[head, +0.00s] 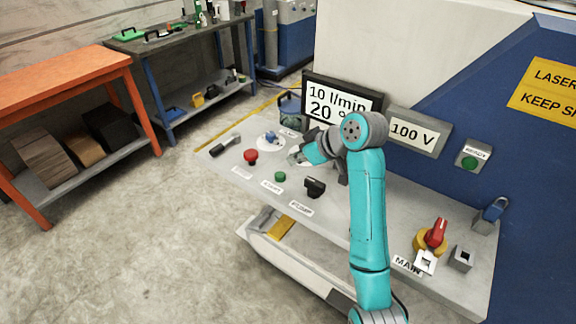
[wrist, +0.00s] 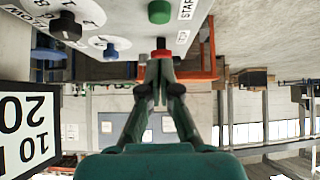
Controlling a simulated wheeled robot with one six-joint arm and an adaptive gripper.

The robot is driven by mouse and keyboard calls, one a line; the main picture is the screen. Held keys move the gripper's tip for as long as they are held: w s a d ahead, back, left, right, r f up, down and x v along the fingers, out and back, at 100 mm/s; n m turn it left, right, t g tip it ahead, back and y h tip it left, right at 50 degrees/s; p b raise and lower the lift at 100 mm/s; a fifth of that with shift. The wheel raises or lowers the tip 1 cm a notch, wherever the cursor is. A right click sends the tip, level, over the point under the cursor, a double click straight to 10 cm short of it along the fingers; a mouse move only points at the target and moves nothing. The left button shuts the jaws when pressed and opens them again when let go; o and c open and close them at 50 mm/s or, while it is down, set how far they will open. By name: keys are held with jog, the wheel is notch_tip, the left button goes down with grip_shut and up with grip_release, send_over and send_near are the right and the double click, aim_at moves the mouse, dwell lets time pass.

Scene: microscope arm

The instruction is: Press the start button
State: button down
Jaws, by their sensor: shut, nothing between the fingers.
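The start button is a green round button (head: 280,176) on the grey sloping panel (head: 330,215), with a START label beside it. It also shows at the top of the wrist view (wrist: 159,12). My gripper (head: 295,158) is shut and empty, above the panel, up and to the right of the green button in the head view. In the wrist view my fingertips (wrist: 158,62) come together just below the red button (wrist: 161,53) in the picture, apart from the green one. I cannot tell the gap to the panel.
The red stop button (head: 250,156), a blue knob (head: 270,137) and a black knob (head: 315,187) surround the green button. A red main switch (head: 436,234) and a padlock (head: 494,209) are at right. Displays reading 10 l/min (head: 338,98) and 100 V (head: 411,132) stand behind.

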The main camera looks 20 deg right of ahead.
jog(key=shift+v, duration=2.35)
